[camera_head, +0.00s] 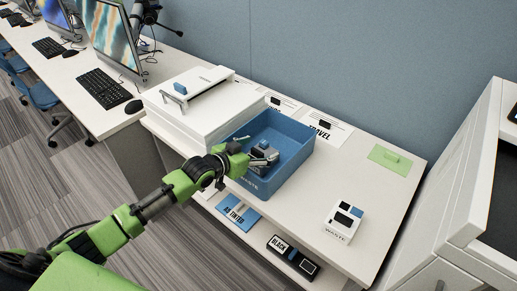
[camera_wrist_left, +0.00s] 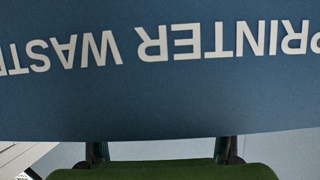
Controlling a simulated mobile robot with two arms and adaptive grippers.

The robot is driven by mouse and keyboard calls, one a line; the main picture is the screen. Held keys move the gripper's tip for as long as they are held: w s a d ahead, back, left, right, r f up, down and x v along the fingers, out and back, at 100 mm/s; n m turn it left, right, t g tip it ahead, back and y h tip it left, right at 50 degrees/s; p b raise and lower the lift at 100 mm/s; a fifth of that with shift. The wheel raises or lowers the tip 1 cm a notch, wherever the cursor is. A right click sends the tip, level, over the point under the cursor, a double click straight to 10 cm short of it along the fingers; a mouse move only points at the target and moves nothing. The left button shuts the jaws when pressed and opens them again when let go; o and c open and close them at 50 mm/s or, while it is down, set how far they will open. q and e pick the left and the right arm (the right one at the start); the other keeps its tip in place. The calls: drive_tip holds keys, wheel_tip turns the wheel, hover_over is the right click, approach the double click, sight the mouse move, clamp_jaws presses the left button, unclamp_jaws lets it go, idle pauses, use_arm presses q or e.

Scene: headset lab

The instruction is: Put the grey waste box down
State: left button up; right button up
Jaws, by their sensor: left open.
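My left gripper (camera_head: 265,156) is open and reaches over the near wall of a blue bin (camera_head: 297,163) on the white table. The bin's front reads "WASTE"; in the left wrist view its blue wall (camera_wrist_left: 160,95) fills most of the picture with upside-down "PRINTER WASTE" lettering. Grey shapes show around the fingertips inside the bin; I cannot tell whether a grey waste box is among them. Dark finger parts (camera_wrist_left: 165,150) show at the bottom of the wrist view, with nothing visible held. My right gripper is not in view.
A white printer-like box (camera_head: 203,104) stands left of the bin. A small white box marked "WASTE" (camera_head: 343,222) stands at the right, with a green pad (camera_head: 390,159) behind it. Bare tabletop lies between. Blue and black packs (camera_head: 292,256) are on a lower shelf.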

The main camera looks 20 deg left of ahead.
use_arm(q)
drive_tip(key=shift+r, duration=0.35)
drive_tip(key=v, duration=1.2)
drive_tip(key=shift+r, duration=0.3)
